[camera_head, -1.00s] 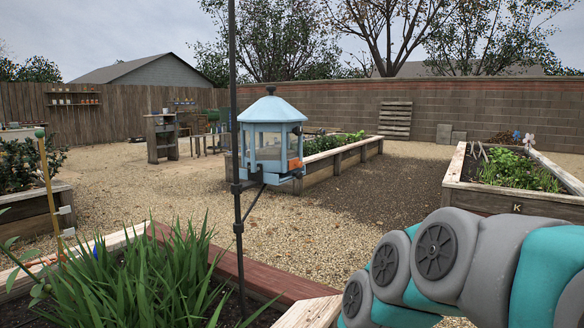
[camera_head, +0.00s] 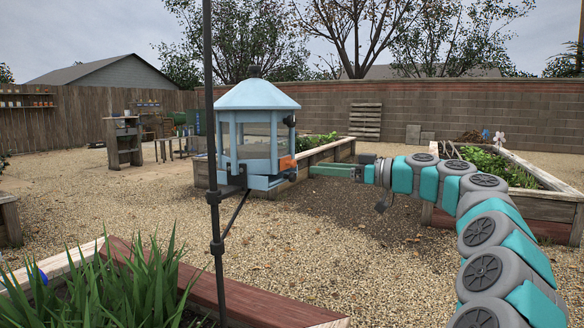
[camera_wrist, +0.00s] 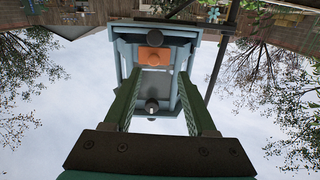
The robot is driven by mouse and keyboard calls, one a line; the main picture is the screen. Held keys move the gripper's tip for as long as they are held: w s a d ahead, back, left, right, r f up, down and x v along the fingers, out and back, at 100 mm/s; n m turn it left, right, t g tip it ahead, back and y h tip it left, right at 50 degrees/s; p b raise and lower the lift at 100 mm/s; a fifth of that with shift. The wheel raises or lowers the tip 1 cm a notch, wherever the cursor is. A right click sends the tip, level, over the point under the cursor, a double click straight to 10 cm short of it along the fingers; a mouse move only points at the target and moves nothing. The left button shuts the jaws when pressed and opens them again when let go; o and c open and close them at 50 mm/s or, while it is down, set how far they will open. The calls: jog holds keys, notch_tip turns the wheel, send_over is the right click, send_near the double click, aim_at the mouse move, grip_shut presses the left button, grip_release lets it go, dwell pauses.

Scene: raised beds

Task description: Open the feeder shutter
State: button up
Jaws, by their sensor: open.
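The feeder (camera_head: 252,97) is a light blue, many-sided house with a peaked roof, held on a dark pole (camera_head: 213,180). An orange piece (camera_head: 288,163) sits low on its right side, with dark knobs above and below it. My gripper (camera_head: 313,169) is open and empty, pointing left at that side, a short way off. In the upside-down wrist view the feeder shows between my fingers (camera_wrist: 161,74), with the orange piece (camera_wrist: 154,54), a grey panel (camera_wrist: 154,82) and a round knob (camera_wrist: 152,105). I cannot tell how far the shutter stands open.
A planted bed with a red-brown edge (camera_head: 240,300) lies in front of the pole. Another raised bed (camera_head: 335,150) stands behind the feeder, and one with a wooden rim (camera_head: 558,205) lies behind my arm. The gravel (camera_head: 330,240) right of the pole is clear.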

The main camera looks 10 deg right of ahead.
aim_at(295, 164)
jog(key=x, duration=0.7)
jog(key=shift+w+r, duration=0.1)
jog(key=shift+w, duration=0.45)
jog(key=shift+d, duration=0.1)
grip_shut()
dwell(0.9)
